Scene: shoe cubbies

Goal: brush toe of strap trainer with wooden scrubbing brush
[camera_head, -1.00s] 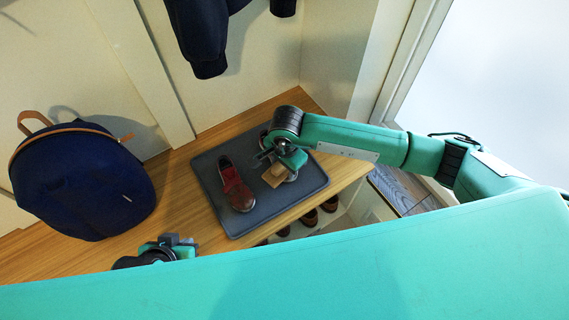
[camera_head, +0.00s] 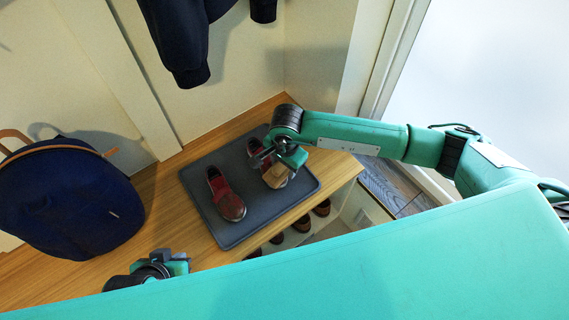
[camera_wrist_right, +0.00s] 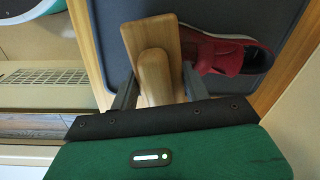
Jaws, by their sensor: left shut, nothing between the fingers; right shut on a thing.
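Two red shoes with brown toes lie on a dark grey mat (camera_head: 237,232). The left shoe (camera_head: 222,190) is fully visible in the head view. The right shoe (camera_head: 255,147) is partly hidden by my right gripper and the brush. My right gripper (camera_head: 283,162) is shut on the wooden scrubbing brush (camera_head: 275,175), which appears over the toe end of the right shoe; contact cannot be told. In the right wrist view the brush (camera_wrist_right: 153,50) covers one end of a red strap shoe (camera_wrist_right: 235,52). My left gripper (camera_head: 180,263) is shut and empty, near the bench's front edge.
A dark blue backpack (camera_head: 70,200) stands on the wooden bench (camera_head: 165,205) at left. Dark clothing (camera_head: 185,40) hangs above the bench. More shoes (camera_head: 303,223) sit in the cubby below. Bare bench lies between backpack and mat.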

